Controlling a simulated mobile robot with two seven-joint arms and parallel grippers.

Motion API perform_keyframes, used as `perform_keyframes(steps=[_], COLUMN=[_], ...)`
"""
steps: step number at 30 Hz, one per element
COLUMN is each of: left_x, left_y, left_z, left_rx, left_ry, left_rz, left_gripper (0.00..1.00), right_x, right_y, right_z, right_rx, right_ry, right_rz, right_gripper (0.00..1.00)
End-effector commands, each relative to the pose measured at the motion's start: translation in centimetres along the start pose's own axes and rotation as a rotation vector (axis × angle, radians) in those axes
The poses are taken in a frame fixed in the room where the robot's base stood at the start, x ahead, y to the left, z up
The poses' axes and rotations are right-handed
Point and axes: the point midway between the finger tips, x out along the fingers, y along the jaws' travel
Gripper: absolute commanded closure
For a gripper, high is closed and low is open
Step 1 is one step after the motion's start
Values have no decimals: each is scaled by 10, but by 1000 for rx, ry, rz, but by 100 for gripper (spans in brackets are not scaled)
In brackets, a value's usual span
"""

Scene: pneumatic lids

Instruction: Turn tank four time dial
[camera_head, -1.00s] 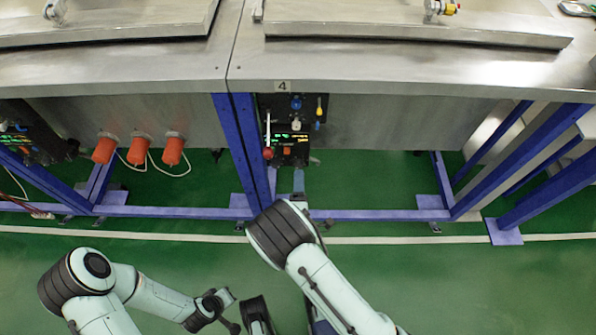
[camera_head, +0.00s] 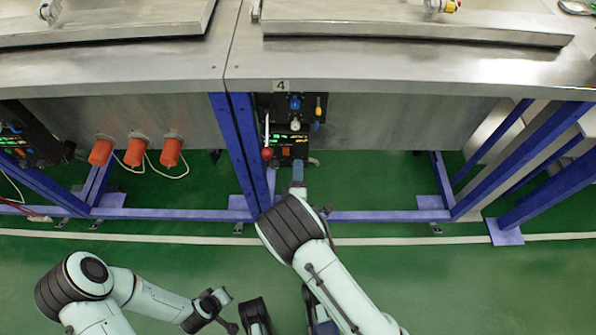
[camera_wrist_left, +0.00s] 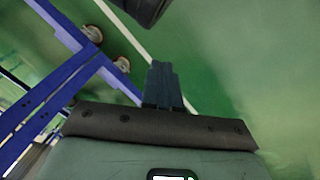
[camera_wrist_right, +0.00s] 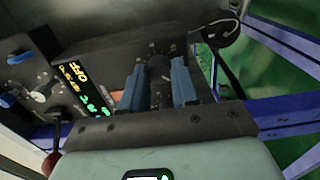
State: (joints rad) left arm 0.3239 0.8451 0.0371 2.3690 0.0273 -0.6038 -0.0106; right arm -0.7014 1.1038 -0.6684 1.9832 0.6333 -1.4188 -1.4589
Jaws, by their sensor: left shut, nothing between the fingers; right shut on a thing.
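The tank four control panel (camera_head: 313,103) is black and hangs under the steel bench below the "4" label (camera_head: 282,86). My right gripper (camera_head: 298,173) is at the panel's lower edge. In the right wrist view, its two blue fingers (camera_wrist_right: 158,88) stand on either side of a dark round dial (camera_wrist_right: 158,67) and are shut on it. My left gripper (camera_wrist_left: 163,85) shows in the left wrist view, shut and empty above the green floor, away from the panel.
A red-knobbed lever (camera_head: 267,154) and a lit green display (camera_head: 290,139) are close to my right gripper. Blue frame legs (camera_head: 236,150) stand just left of the panel. Orange plugs (camera_head: 136,151) hang farther left. The green floor in front is open.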

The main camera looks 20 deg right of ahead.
Motion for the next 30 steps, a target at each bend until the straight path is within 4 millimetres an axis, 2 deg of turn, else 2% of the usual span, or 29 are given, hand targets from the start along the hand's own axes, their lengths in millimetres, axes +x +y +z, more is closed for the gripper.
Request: perform_keyframes(steps=[11,30], left_x=[-3,-8], left_y=[1,3], left_z=[4,12], left_rx=[1,3], left_ry=[-12,-35], left_rz=[1,2], left_gripper=[100,100], right_x=[0,0], right_y=[0,-1], right_z=[1,1], right_rx=[130,717], right_ry=[-2,-4], right_rz=[-1,0], right_gripper=[100,100])
